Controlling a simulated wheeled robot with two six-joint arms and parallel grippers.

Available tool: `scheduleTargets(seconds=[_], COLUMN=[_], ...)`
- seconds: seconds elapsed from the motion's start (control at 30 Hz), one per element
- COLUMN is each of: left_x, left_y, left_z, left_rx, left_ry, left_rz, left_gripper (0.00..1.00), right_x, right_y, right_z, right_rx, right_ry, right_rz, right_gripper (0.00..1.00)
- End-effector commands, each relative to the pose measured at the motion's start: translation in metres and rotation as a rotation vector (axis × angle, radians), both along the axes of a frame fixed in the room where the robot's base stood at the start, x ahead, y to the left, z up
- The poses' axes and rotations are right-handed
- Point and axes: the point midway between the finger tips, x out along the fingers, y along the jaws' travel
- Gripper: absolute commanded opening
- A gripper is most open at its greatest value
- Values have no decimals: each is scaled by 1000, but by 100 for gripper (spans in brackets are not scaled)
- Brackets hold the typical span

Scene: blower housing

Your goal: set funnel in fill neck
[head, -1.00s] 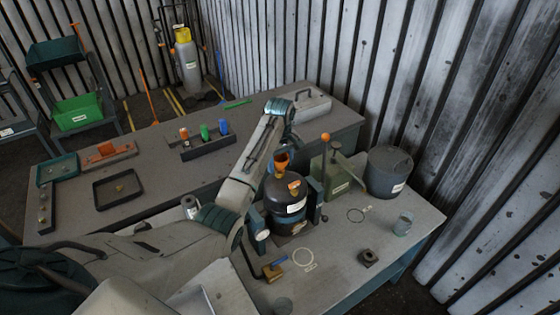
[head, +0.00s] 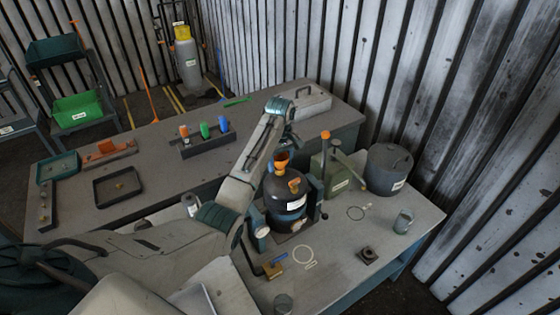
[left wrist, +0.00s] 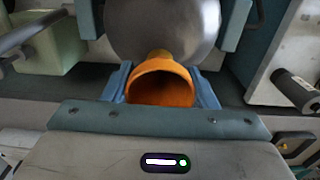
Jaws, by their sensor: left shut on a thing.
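An orange funnel (head: 281,160) is held by my left gripper (head: 280,151) just behind the top of a dark rounded vessel (head: 272,191). In the left wrist view the funnel (left wrist: 163,83) sits between the blue fingers of my left gripper (left wrist: 162,92), its wide mouth facing the camera. Its narrow end points toward the grey dome of the vessel (left wrist: 165,25). I cannot tell whether it touches the vessel. An orange part (head: 294,185) shows on the vessel's top. I cannot make out the fill neck for certain. My right gripper is not in view.
Teal clamps (head: 316,190) flank the vessel.

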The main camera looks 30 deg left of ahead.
Motion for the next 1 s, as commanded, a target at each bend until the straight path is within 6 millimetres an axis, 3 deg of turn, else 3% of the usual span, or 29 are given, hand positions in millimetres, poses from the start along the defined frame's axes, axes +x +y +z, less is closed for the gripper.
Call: scheduleTargets(seconds=[0.2, 0.23, 0.33, 0.57, 0.67, 1.0], left_x=[0, 0, 0, 0, 0, 0], left_y=[0, 0, 0, 0, 0, 0], left_z=[0, 0, 0, 0, 0, 0], left_rx=[0, 0, 0, 0, 0, 0], left_ry=[0, 0, 0, 0, 0, 0], left_rz=[0, 0, 0, 0, 0, 0], left_gripper=[40, 56, 76, 80, 99, 100], right_x=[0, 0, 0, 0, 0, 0], right_y=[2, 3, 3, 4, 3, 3], right_z=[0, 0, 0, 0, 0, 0], right_rx=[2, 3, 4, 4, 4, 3], right_ry=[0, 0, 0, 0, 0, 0], right_rz=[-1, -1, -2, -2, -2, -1], right_gripper=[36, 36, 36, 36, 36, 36])
